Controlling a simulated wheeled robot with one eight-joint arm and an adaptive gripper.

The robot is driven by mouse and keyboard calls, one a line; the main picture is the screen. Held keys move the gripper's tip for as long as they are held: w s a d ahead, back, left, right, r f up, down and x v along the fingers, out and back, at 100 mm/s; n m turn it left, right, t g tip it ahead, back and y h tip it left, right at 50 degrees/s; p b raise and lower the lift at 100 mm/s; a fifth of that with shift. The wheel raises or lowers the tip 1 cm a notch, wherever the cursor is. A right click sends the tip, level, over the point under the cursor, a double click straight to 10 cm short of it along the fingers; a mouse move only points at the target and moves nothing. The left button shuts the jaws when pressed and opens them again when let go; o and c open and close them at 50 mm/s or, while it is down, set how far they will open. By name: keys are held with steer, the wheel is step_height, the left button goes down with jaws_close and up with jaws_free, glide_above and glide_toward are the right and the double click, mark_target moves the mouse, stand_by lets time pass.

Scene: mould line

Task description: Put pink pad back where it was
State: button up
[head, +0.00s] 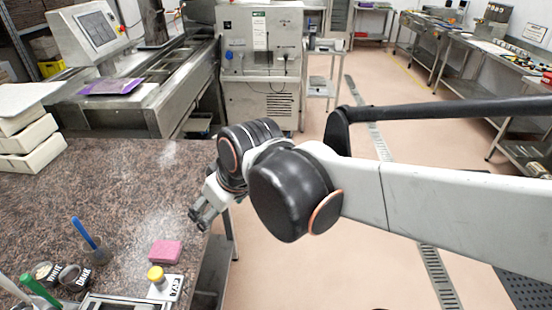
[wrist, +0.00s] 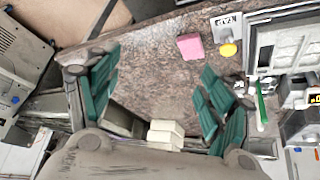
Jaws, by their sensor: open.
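The pink pad (head: 165,251) lies flat on the brown speckled stone counter (head: 120,190), near its right edge. It also shows in the wrist view (wrist: 190,46), beyond my gripper's fingers and apart from them. My gripper (head: 201,217) is over the counter's right edge, above and to the right of the pad. In the wrist view my gripper (wrist: 158,95) has its green ribbed fingers spread wide, with nothing between them but a view of the counter.
A yellow knob (head: 156,274) on a labelled white block stands just in front of the pad. Small dark pots (head: 74,276) and a blue-handled tool (head: 84,232) stand left of it. White stacked blocks (head: 28,140) sit at the far left. The counter's middle is clear.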

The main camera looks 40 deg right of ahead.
steer(key=s+d+r+m+t+h, duration=0.1)
steer(key=s+d+m, duration=0.2)
steer(key=s, duration=0.2)
steer(key=shift+s+r, duration=0.15)
steer(key=shift+s, duration=0.25)
steer(key=shift+d, duration=0.1)
step_height(320, 180, down, 3)
steer(key=b, duration=0.3)
stand_by(0.5)
